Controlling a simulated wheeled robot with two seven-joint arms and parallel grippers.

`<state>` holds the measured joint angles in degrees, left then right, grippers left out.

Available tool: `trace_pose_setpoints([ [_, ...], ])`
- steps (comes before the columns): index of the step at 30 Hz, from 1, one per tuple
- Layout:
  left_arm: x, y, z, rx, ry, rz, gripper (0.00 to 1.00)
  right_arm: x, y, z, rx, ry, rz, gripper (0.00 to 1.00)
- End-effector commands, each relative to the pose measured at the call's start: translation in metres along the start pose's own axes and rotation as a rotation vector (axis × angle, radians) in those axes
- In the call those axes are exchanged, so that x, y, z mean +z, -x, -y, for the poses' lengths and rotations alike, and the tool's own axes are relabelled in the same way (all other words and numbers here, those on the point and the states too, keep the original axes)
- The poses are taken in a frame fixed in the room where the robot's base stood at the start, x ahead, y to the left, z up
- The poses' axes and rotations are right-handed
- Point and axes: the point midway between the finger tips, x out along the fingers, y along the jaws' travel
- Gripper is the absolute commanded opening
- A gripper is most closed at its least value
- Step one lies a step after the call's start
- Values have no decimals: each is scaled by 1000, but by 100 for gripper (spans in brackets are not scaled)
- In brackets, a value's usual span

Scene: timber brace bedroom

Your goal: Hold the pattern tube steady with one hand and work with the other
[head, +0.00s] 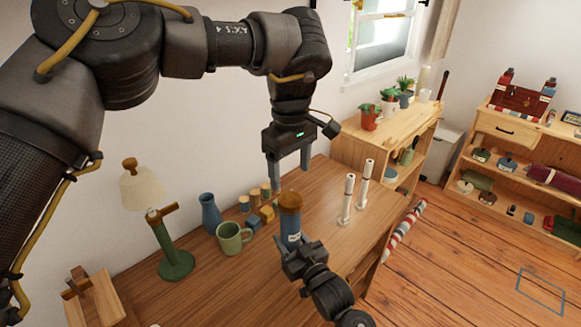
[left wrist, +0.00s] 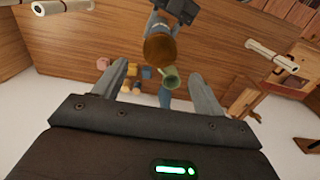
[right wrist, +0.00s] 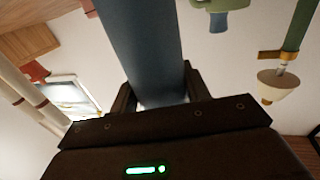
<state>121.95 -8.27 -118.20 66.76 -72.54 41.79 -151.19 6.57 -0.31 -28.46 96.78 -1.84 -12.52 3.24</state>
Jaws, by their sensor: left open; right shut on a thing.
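The pattern tube (head: 291,226) is a blue cylinder with a brown cap (head: 290,201), upright over the wooden table. My right gripper (head: 290,245) is shut on its lower part; the right wrist view shows the blue tube (right wrist: 145,45) between the fingers. My left gripper (head: 290,177) is open and empty, pointing down just above the cap. In the left wrist view the brown cap (left wrist: 159,49) lies beyond and between the open fingers, apart from them. Whether the tube's base touches the table is hidden by my right gripper.
A green mug (head: 231,240), blue vase (head: 210,213) and several small blocks (head: 266,213) stand left of the tube. A lamp (head: 176,262) is farther left. Two white candle-like sticks (head: 347,198) stand to the right. The table's right front is clear.

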Motion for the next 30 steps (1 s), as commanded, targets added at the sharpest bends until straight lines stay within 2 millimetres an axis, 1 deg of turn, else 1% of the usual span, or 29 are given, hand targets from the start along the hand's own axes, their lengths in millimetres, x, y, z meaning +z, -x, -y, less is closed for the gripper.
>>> trace_pose_setpoints([
  [1, 0, 0, 0, 0, -7, 0, 71, 5, 1, 0, -1, 0, 10, 0],
  [4, 0, -2, 0, -1, -9, 0, 71, 5, 1, 0, -1, 0, 11, 0],
  [7, 0, -10, 0, -2, -7, 1, 71, 5, 1, 0, -1, 0, 11, 0],
  [15, 0, -50, 1, -3, -6, 3, 71, 5, 1, 0, -1, -1, 11, 0],
  [21, 0, -73, 0, -2, -5, 1, 71, 5, 1, 0, -1, -1, 12, 0],
  [25, 0, -79, 0, -1, -5, 1, 71, 5, 1, 0, -1, -1, 12, 0],
  [30, 0, -81, 0, 0, -5, 0, 71, 5, 1, 0, -1, -1, 12, 0],
])
